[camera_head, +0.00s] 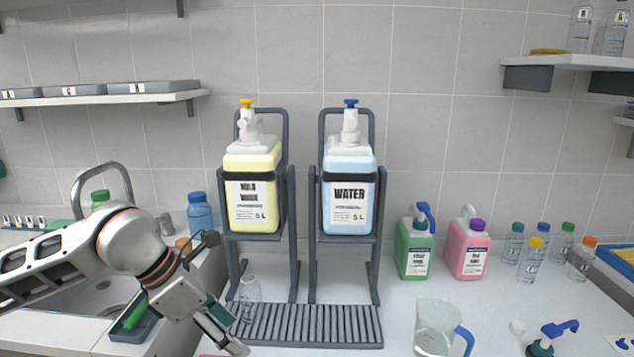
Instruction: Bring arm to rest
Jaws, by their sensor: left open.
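My left arm comes in from the left, over the sink side. My left gripper (230,332) points down and to the right, low in front of the left dispenser stand. It is open, and I see nothing between its fingers. A clear bottle (250,300) stands just beyond the fingertips, by the left end of the slatted drip tray (310,325); I cannot tell whether the gripper touches it. My right gripper is not in view.
Two grey stands hold a yellow canister (252,200) and a blue WATER canister (349,205). A clear jug (438,328) with a blue handle, a green jug (414,250), a pink jug (467,250) and several small bottles stand right. The sink (100,298) lies left, under my arm.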

